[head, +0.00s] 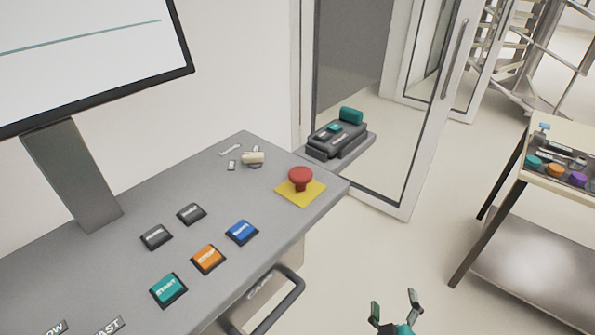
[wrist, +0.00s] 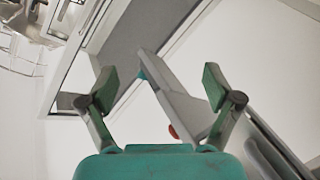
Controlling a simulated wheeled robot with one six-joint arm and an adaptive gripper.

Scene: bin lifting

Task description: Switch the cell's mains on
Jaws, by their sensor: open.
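A cream rotary knob (head: 253,157) sits at the far end of the sloped grey control panel (head: 130,215), with small label plates around it whose text is too small to read. It looks like the mains switch; I cannot read its position. My gripper (head: 394,305) is open and empty, low in the head view, right of the panel and well apart from the knob. In the wrist view, my gripper (wrist: 160,87) shows its two fingers spread. The knob cannot be made out there.
A red mushroom button (head: 300,179) on a yellow plate stands near the knob. Teal (head: 168,290), orange (head: 208,258) and blue (head: 241,232) buttons lie nearer. A handle (head: 282,305) juts from the panel's front. A monitor (head: 90,60) overhangs the left; a table (head: 555,185) stands right.

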